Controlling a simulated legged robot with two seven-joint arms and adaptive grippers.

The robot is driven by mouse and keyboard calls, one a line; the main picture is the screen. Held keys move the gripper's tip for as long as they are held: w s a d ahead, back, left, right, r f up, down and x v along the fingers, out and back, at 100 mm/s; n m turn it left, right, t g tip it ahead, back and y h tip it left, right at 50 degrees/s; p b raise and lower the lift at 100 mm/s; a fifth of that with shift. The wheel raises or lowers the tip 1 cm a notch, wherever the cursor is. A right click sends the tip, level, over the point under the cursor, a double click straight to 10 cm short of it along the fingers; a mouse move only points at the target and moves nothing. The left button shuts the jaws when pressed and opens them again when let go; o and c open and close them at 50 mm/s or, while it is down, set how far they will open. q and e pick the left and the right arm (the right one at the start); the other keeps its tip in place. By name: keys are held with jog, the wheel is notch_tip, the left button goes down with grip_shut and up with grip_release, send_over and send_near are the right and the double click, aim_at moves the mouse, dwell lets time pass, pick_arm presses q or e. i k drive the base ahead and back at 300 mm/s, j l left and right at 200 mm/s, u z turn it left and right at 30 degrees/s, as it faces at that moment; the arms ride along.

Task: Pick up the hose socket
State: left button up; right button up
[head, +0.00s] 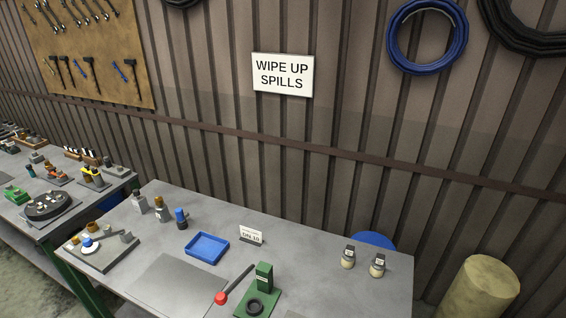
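I cannot tell for sure which part is the hose socket. Small parts stand on the near grey table (325,262): a grey one (139,204), a brass and dark one (161,210) and a blue-topped dark one (181,219) at the back left. Two small parts with pale bases and dark tops (348,257) (377,265) stand upright at the right. A grey board (101,258) at the left end bears a white and blue piece and several small parts. Neither of my grippers is in view.
A blue tray (207,248) looks empty beside a small sign (251,235). A green fixture (264,277) with a red-knobbed lever (221,298) stands at the front. A second table (85,198) with many parts is at left. A yellowish cylinder (478,290) stands at right.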

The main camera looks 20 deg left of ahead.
aim_at(162, 212)
jog(key=u, duration=1.7)
jog(key=z, duration=0.6)
jog(key=i+j+z, duration=0.1)
jog(key=j+z, duration=0.2)
jog(key=z, duration=0.15)
jog(key=j+z, duration=0.3)
jog(key=z, duration=0.15)
jog(key=j+z, duration=0.65)
jog(key=z, duration=0.2)
jog(key=k+j+z, duration=0.15)
jog(key=j+z, duration=0.15)
jog(key=z, duration=0.15)
